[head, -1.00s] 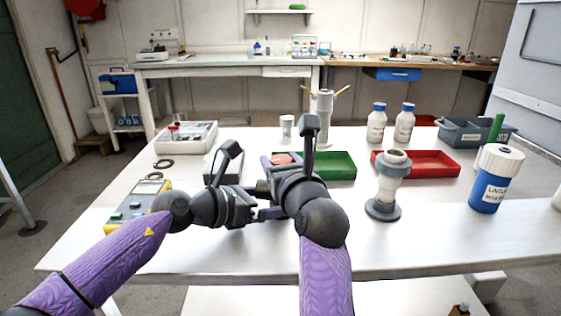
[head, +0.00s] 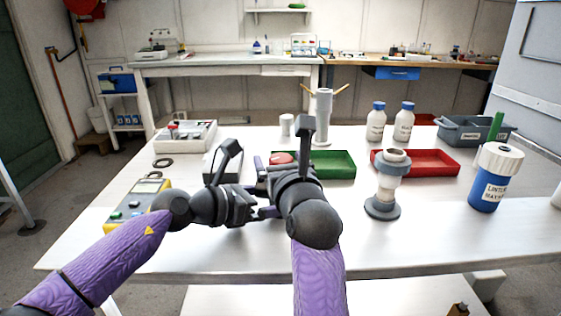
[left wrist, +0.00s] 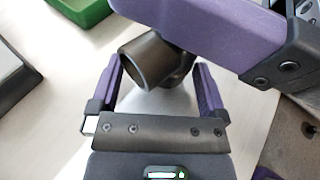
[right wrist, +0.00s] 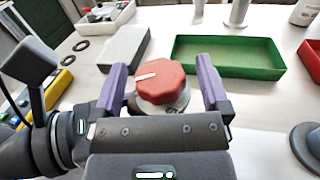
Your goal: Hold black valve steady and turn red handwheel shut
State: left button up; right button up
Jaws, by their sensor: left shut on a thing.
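The black valve (left wrist: 147,62) shows in the left wrist view as a dark tube with an open round end. My left gripper (left wrist: 160,88) is shut on it, one purple finger on each side. The red handwheel (right wrist: 160,82), with a white mark on top, sits on a grey base in the right wrist view. It also shows in the head view (head: 281,158), partly behind my right gripper. My right gripper (right wrist: 163,88) is open, with its fingers on either side of the handwheel and gaps showing. In the head view my grippers hide most of the valve body.
A green tray (head: 333,165) lies behind the valve, and a red tray (head: 435,163) farther right. A grey-white flanged piece (head: 385,190) stands right of my right arm. A yellow meter (head: 135,205) lies at the left.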

aim_at(281, 156)
notch_tip(281, 156, up, 10)
dwell(0.4)
